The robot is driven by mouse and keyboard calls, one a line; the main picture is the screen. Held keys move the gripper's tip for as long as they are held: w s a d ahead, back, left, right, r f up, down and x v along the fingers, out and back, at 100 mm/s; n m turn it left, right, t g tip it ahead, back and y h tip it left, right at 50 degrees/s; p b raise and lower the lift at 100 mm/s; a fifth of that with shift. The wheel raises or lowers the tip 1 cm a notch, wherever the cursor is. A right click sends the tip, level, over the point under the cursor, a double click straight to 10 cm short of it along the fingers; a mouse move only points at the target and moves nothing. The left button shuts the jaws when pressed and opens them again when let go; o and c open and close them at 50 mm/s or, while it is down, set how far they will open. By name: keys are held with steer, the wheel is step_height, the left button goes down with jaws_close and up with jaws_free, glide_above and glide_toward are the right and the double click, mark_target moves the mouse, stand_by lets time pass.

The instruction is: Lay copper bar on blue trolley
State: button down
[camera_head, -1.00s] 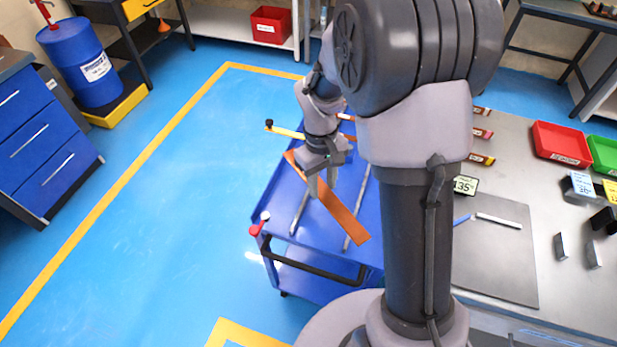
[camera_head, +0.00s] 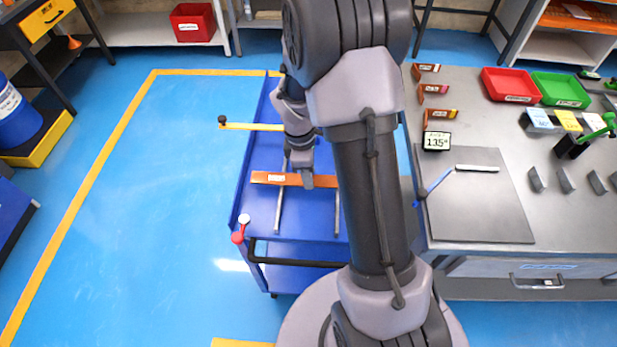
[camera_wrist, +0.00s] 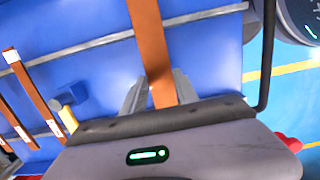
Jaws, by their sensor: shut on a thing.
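The copper bar (camera_head: 268,179) is flat and orange-brown with a small white label, and lies roughly level across the head view. My gripper (camera_head: 306,180) is shut on it over the blue trolley (camera_head: 256,212). The trolley top has two silver rails, and the bar crosses over them. In the wrist view, the bar (camera_wrist: 147,40) passes between my gripper's two grey fingers (camera_wrist: 160,95), above the rails (camera_wrist: 105,41). I cannot tell whether the bar touches the rails. My arm hides its right end in the head view.
Other copper bars (camera_wrist: 33,98) lie at left in the wrist view, beside a blue block with a yellow piece (camera_wrist: 67,110). A black push handle (camera_head: 295,261) is at the trolley's near end. A grey workbench (camera_head: 470,240) stands at right. Blue floor is clear at left.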

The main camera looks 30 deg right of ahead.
steer(key=shift+r, duration=0.15)
steer(key=shift+f, duration=0.5)
steer(key=c, duration=0.9)
jaws_free()
steer(key=s+a+r+m+t+p, duration=0.1)
steer(key=a+r+m+p, duration=0.15)
steer(key=r, duration=0.85)
steer(key=a+r+m+t+p, duration=0.1)
steer(key=a+r+p, duration=0.25)
steer(key=r, duration=0.65)
steer(key=s+a+r+m+t+y, duration=0.1)
steer(key=s+a+r+m, duration=0.2)
steer(key=s+m, duration=0.1)
steer(key=s+a+r+m+t+y, duration=0.1)
steer(key=s+a+r+m+t, duration=0.1)
steer(key=s+a+r+m, duration=0.2)
steer(key=s+a+r+m+t+y, duration=0.1)
steer(key=s+a+r+m, duration=0.2)
steer(key=s, duration=0.5)
steer(key=shift+a+r+m+t, duration=0.2)
steer(key=shift+r+m+t, duration=0.1)
steer(key=shift+r+m, duration=0.35)
